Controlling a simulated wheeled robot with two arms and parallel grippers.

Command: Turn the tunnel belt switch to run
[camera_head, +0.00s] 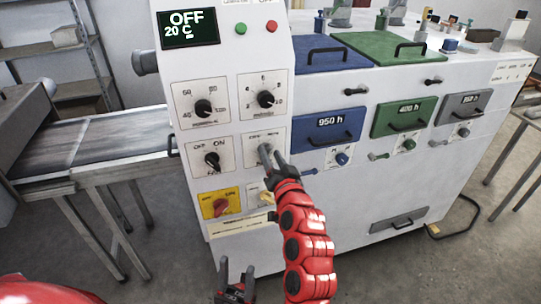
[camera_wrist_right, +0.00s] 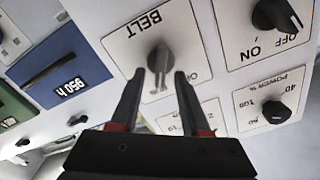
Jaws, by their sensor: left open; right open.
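The belt switch (camera_wrist_right: 159,60) is a grey lever knob on a white plate labelled BELT in the right wrist view. In the head view the switch (camera_head: 265,151) sits on the white front panel, partly hidden by my right gripper (camera_head: 274,165). In the right wrist view my right gripper (camera_wrist_right: 159,76) is open, one finger on each side of the lever's end. I cannot tell whether the fingers touch it. My left gripper (camera_head: 236,284) is open and empty, low in front of the machine.
An OFF/ON knob (camera_head: 211,160) lies left of the switch, with two dials (camera_head: 265,99) above and a red knob on yellow (camera_head: 221,205) below left. The display (camera_head: 188,29) reads OFF, 20 C. A conveyor table (camera_head: 130,125) stands left; coloured drawers (camera_head: 328,122) lie right.

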